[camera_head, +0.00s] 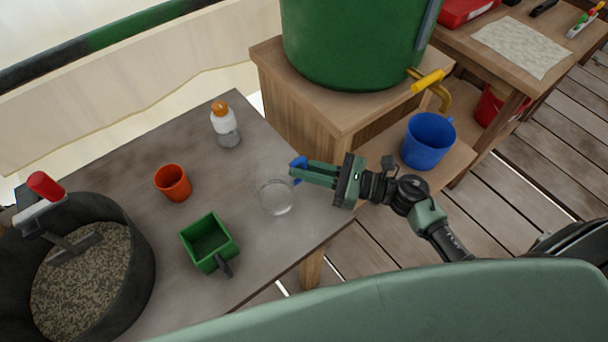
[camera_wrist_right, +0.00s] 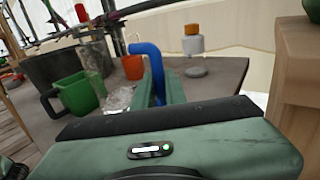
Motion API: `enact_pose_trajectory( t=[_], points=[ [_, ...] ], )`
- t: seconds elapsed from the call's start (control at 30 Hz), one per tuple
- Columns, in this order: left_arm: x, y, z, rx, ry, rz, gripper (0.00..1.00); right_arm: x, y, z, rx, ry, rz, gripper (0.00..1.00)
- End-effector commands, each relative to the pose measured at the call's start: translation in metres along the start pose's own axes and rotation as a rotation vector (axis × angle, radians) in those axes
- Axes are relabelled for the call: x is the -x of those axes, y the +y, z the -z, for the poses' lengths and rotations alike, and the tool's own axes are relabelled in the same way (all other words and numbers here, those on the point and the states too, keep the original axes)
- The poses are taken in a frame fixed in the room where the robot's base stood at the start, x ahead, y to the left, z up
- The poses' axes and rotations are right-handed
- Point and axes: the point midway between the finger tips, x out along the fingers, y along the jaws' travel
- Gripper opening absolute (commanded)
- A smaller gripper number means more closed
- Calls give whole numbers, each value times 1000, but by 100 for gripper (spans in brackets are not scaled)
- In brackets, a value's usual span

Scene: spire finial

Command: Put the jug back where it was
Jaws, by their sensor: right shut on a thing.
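The jug (camera_head: 276,196) is clear with a blue handle, over the right end of the grey table (camera_head: 262,252). My right gripper (camera_head: 305,173) reaches in from the right and is shut on the blue handle. In the right wrist view the handle (camera_wrist_right: 152,62) rises between the green fingers, and the clear body (camera_wrist_right: 118,98) shows just left of them. The jug looks about upright. I cannot tell whether its base touches the table. My left gripper is not in view.
On the table are a green scoop (camera_head: 207,240), an orange cup (camera_head: 173,183), an orange-capped bottle (camera_head: 225,126) and a dark tub of grit (camera_head: 80,285). A green barrel (camera_head: 350,40) stands on a wooden stand behind; a blue mug (camera_head: 428,142) is on the shelf below its yellow tap.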

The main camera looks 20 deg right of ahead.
Motion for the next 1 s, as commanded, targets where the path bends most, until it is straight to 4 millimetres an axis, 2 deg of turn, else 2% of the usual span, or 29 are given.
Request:
enact_pose_trajectory(
  t=[0.1, 0.2, 0.57, 0.6, 0.67, 0.7, 1.0],
  points=[
    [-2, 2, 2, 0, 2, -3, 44, 0, -1, 18, -6, -1, 2, 0],
    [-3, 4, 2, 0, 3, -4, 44, 0, 0, 27, -4, -2, 1, 0],
    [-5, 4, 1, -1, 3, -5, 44, 0, 0, 30, -1, -1, 0, 0],
    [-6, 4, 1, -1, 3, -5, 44, 0, 0, 31, -1, 0, 0, 15],
    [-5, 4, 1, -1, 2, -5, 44, 0, 0, 30, -1, 0, 0, 31],
    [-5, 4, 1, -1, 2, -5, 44, 0, 0, 30, -1, 0, 0, 34],
    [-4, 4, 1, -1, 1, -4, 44, 0, 0, 29, -2, 1, 0, 34]
  ],
)
